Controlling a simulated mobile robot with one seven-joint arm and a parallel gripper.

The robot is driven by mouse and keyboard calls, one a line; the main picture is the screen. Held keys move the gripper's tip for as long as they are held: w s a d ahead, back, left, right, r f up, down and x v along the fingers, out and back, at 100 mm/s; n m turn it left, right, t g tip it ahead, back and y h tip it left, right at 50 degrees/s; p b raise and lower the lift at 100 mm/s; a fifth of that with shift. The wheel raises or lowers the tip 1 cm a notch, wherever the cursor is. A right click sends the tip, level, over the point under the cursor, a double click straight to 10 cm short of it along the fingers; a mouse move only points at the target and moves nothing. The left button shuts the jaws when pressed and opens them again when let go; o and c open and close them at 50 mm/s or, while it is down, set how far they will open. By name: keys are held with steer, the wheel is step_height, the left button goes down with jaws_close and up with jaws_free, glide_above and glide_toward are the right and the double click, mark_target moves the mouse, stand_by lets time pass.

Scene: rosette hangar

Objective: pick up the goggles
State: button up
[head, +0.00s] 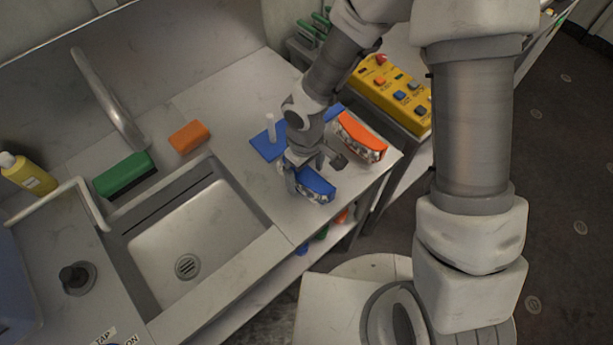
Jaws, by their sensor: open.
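Two pairs of what look like goggles, with clear lower parts, lie near the right end of the counter. One has a blue upper part (315,184) and lies by the counter's front edge. The other has an orange upper part (361,134) and lies farther back and to the right. My gripper (313,171) is open, pointing down at the blue pair's back edge. Its left finger shows beside the blue pair's left end. My wrist hides part of the counter behind it, and I cannot tell whether the fingers touch the goggles.
A blue base with a white peg (271,130) stands just behind my wrist. A sink (200,237), an orange block (189,137), a green brush or block (124,174) and a yellow bottle (27,174) are to the left. A yellow panel with buttons (393,94) is at right.

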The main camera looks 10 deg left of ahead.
steer(key=c, duration=1.4)
steer(key=shift+r, duration=0.15)
steer(key=shift+c, duration=0.2)
